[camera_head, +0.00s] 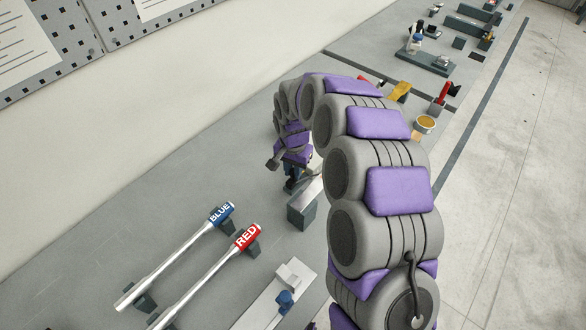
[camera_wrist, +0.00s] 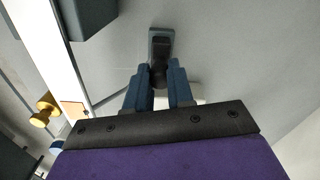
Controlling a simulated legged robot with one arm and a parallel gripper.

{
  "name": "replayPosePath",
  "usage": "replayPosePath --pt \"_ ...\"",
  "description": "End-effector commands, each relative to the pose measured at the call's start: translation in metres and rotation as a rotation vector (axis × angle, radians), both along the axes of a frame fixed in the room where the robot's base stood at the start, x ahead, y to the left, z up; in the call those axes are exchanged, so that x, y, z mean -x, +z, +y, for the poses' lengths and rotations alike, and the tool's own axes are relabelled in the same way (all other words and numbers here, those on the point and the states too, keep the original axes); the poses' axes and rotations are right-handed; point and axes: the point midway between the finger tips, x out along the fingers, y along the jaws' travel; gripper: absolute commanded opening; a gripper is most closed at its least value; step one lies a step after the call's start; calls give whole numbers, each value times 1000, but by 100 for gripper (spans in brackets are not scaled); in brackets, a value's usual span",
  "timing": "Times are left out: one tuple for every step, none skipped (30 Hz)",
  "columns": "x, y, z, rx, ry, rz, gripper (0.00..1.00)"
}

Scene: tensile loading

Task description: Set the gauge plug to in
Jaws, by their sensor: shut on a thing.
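In the wrist view, my gripper (camera_wrist: 161,68) has its two blue fingers closed on a small dark piece, which I take to be the gauge plug (camera_wrist: 158,73). The piece stands at the near end of a narrow grey base (camera_wrist: 162,36) on the bench. I cannot tell whether the plug is in or out. In the head view, my gripper (camera_head: 292,184) is low over the bench beside a grey block (camera_head: 302,217). The plug is too small and too hidden by my arm to make out there.
Rods marked BLUE (camera_head: 221,214) and RED (camera_head: 246,237) lie on dark rests at the left. A pale fixture with a blue knob (camera_head: 285,299) is at the front. A long pale bar (camera_wrist: 45,45) and a yellow knob (camera_wrist: 44,108) are left in the wrist view. Bench right of the fingers is clear.

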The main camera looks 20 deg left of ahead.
Motion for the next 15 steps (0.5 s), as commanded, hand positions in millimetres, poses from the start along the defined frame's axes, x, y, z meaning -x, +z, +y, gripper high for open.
replayPosePath --pt "-3 2 0 -2 -2 -3 0" --pt "-6 2 -1 -3 -2 -3 0" --pt "-10 3 -3 -1 -3 -4 0" --pt "-13 3 -4 -2 -4 -5 0" --pt "-17 4 -5 -2 -4 -6 0" --pt "-22 4 -7 -2 -5 -6 0" --pt "-25 3 -8 -1 -4 -5 0" --pt "-28 3 -10 -1 -3 -4 0" --pt "-31 2 -11 0 -3 -4 0" --pt "-33 2 -12 -1 -2 -3 0" --pt "-34 2 -13 -1 -1 -3 0" --pt "-35 1 -13 0 0 -4 0" --pt "-35 1 -13 -1 0 -4 0" --pt "-35 1 -13 -1 1 -4 0" --pt "-35 1 -13 -1 1 -4 0"
